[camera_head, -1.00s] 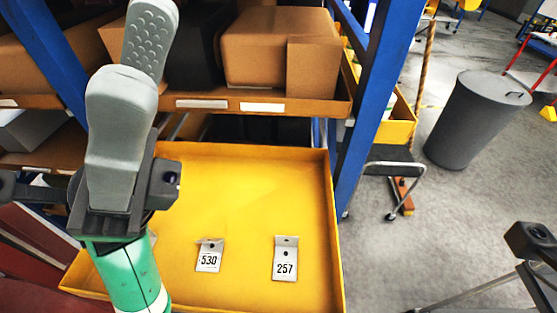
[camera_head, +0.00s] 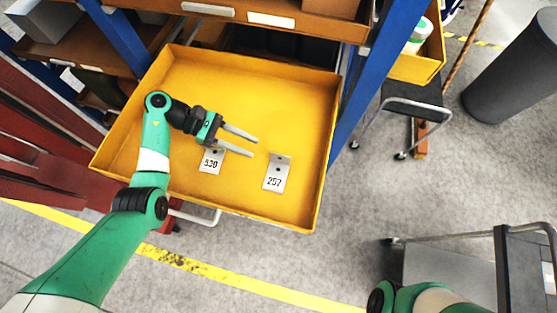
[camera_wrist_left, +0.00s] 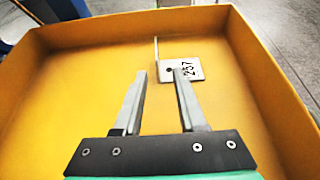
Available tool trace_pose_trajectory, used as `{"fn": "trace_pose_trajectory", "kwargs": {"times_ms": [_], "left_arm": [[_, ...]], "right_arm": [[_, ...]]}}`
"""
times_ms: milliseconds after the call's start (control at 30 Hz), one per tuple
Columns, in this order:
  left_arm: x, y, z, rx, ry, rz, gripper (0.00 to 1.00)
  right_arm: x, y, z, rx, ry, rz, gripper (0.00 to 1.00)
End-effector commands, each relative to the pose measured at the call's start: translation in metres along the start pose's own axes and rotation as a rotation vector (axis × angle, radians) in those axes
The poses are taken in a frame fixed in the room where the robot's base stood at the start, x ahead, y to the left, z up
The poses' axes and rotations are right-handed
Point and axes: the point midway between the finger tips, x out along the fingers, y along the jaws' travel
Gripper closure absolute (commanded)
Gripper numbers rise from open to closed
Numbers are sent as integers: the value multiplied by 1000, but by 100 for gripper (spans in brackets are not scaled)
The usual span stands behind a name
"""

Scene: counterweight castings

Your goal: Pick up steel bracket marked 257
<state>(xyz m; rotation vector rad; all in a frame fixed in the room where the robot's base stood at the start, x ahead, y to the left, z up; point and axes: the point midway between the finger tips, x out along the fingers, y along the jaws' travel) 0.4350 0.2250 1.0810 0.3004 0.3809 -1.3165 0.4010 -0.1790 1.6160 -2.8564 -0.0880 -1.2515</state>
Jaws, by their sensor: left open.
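The steel bracket marked 257 (camera_head: 277,173) lies in the yellow tray (camera_head: 270,210), right of the bracket marked 530 (camera_head: 212,161). In the left wrist view the 257 bracket (camera_wrist_left: 192,68) lies beyond my fingertips, nearer the right finger, with one flange standing up. My left gripper (camera_head: 255,147) is open and empty over the tray, with its fingers pointing right toward the 257 bracket. It also shows in the left wrist view (camera_wrist_left: 160,75). The fingers appear apart from the bracket. The 530 bracket is partly covered by the gripper in the head view. My right gripper is not in view.
The tray's raised walls surround both brackets. Blue rack posts (camera_head: 345,145) and shelves stand behind it. A grey cart (camera_head: 450,270) stands at the lower right, and a grey bin (camera_head: 515,70) at the upper right. The tray's upper middle is clear.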

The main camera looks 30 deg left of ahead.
Motion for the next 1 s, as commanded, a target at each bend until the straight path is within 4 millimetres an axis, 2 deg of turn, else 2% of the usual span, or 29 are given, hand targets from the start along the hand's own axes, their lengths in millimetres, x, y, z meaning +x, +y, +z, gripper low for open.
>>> {"fn": "trace_pose_trajectory", "kwargs": {"times_ms": [100,367,633,867,900,1000], "left_arm": [[20,0,1,0,0,-3,60],[32,1,1,0,0,-3,60],[75,4,3,0,0,-3,60],[78,5,3,1,0,0,60],[78,5,3,1,0,0,62],[78,5,3,1,0,0,80]], "right_arm": [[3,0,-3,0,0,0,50],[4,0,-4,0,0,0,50],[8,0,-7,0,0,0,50],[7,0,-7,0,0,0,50],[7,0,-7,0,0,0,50],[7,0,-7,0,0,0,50]]}}
